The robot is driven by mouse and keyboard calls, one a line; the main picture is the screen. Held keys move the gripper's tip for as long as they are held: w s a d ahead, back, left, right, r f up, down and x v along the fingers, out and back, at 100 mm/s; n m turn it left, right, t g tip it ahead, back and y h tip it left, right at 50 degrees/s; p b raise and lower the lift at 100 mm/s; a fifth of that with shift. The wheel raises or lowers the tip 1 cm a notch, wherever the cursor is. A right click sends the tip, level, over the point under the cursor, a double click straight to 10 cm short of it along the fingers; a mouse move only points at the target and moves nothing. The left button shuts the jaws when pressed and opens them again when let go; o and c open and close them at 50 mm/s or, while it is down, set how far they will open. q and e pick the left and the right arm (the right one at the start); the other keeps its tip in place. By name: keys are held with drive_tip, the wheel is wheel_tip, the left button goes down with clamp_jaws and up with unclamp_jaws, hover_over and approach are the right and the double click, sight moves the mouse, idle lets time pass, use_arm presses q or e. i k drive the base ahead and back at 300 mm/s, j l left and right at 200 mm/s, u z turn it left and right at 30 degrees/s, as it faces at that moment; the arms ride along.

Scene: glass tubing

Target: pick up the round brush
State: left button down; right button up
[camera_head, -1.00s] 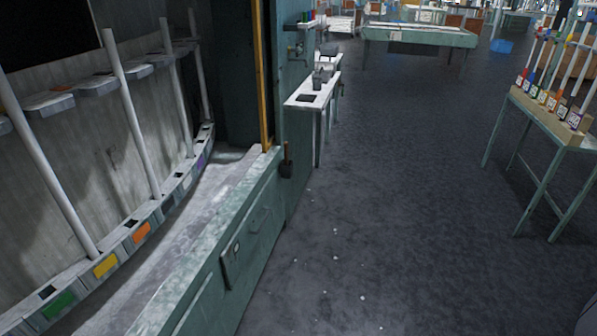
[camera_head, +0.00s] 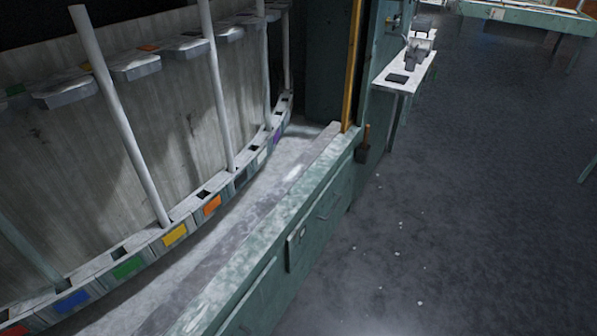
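I cannot make out a round brush for certain. Neither of my grippers is in view.
The green bench (camera_head: 322,208) runs diagonally, with a curved row of colour-labelled sockets and upright glass tubes (camera_head: 123,125) on the left. A white side table (camera_head: 397,86) holds dark items. The grey floor (camera_head: 480,190) on the right is open, with small white specks.

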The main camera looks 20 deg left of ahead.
sight(367, 128)
drive_tip(key=i+u, duration=0.15)
drive_tip(key=u, duration=0.2)
drive_tip(key=i+l+u, duration=0.1)
drive_tip(key=u, duration=0.2)
drive_tip(key=i+l+u, duration=0.25)
drive_tip(key=i+l, duration=0.35)
drive_tip(key=i+l+u, duration=0.3)
drive_tip(key=i+l, duration=0.3)
drive_tip(key=l, duration=0.15)
